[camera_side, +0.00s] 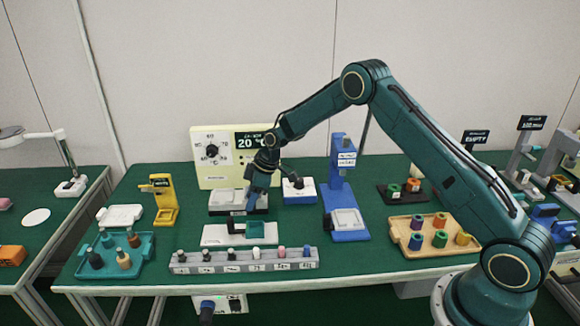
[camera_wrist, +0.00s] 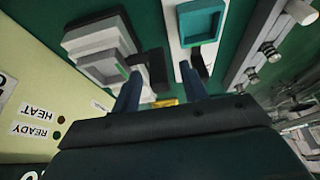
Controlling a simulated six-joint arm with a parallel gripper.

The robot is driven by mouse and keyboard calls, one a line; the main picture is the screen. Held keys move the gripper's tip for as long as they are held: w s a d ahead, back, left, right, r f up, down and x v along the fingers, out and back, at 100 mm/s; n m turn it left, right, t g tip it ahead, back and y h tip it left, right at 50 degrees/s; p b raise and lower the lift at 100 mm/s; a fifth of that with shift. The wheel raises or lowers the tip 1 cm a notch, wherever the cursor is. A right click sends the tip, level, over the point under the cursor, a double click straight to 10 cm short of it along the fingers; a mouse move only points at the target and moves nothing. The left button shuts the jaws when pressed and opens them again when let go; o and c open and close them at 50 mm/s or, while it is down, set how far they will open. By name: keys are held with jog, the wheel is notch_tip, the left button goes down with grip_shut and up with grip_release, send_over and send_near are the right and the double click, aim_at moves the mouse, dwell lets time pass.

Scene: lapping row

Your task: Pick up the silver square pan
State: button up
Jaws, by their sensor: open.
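A silver square plate (camera_side: 347,219) lies on the foot of a blue stand (camera_side: 339,183), right of my gripper. A second light grey square (camera_side: 228,197) tops a grey block in front of the cream panel; this square also shows in the wrist view (camera_wrist: 104,65). I cannot tell for sure which is the silver square pan. My gripper (camera_side: 250,207) points down and is open, near the right side of the grey block. In the wrist view its blue fingers (camera_wrist: 165,78) are spread apart, with the grey block beyond the left finger. Nothing shows held between them.
A white plate with a teal square tray (camera_side: 255,230) lies in front of the grey block. A grey rack (camera_side: 243,261) of several small pegs runs along the front. The cream panel (camera_side: 212,170) stands close behind. A wooden tray (camera_side: 404,220) of coloured spools sits at right.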

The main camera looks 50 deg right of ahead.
jog(key=shift+c, duration=0.4)
grip_shut()
jog(key=shift+r, duration=0.1)
notch_tip(320, 180, up, 20)
dwell(0.4)
dwell(0.6)
